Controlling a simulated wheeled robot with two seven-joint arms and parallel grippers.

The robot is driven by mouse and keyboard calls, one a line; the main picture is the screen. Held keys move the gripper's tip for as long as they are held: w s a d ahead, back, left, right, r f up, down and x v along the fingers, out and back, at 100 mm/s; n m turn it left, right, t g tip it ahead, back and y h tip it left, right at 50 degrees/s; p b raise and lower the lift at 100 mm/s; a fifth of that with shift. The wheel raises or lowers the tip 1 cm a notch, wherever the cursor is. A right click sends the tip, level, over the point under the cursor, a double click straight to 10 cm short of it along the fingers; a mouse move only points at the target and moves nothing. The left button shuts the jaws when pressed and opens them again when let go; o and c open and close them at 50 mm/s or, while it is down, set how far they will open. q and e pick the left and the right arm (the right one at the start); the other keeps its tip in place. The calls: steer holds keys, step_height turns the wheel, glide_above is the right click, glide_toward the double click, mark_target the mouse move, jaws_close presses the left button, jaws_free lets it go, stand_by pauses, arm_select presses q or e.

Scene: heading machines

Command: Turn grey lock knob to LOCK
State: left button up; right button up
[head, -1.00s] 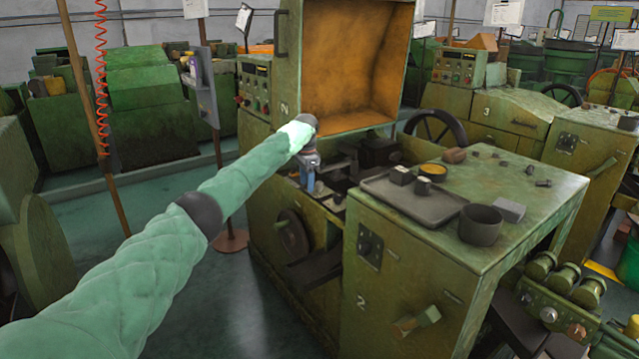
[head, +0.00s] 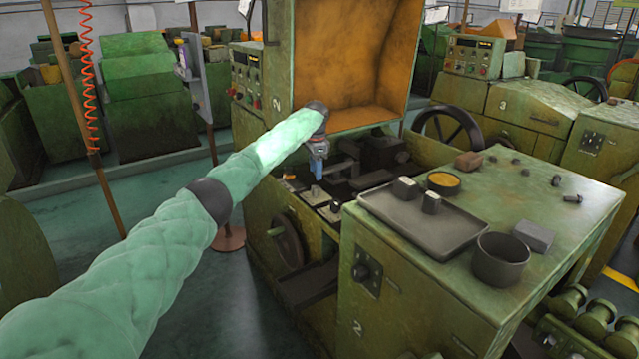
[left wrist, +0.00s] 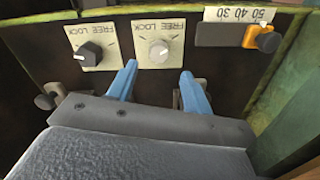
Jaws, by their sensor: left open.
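The grey lock knob (left wrist: 159,50) sits on a pale plate with FREE and LOCK lettering, upside down in the left wrist view. Its pointer direction is too unclear to read. Contact with the panel cannot be told. In the head view my left gripper (head: 317,168) points down over the bed of machine 2; the knob cannot be made out there. My right gripper is not in view.
A black knob (left wrist: 90,53) on a similar plate is left of the grey one. An orange slider (left wrist: 260,38) beside a number scale is at the right. In the head view, the raised cover (head: 350,65) stands behind my gripper, and a tray (head: 420,222) lies right.

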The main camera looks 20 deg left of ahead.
mark_target(316, 187)
arm_select(q)
steer(key=shift+s+f, duration=0.2)
steer(key=shift+f, duration=0.3)
step_height(316, 187, down, 5)
steer(key=shift+w+r+p, duration=0.1)
steer(key=shift+w+p, duration=0.05)
steer(key=shift+p, duration=0.2)
steer(key=shift+f, duration=0.8)
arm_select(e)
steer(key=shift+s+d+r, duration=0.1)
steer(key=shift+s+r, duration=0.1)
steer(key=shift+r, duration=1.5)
arm_select(q)
steer(key=shift+c, duration=0.2)
steer(key=shift+r, duration=0.1)
steer(key=c, duration=0.9)
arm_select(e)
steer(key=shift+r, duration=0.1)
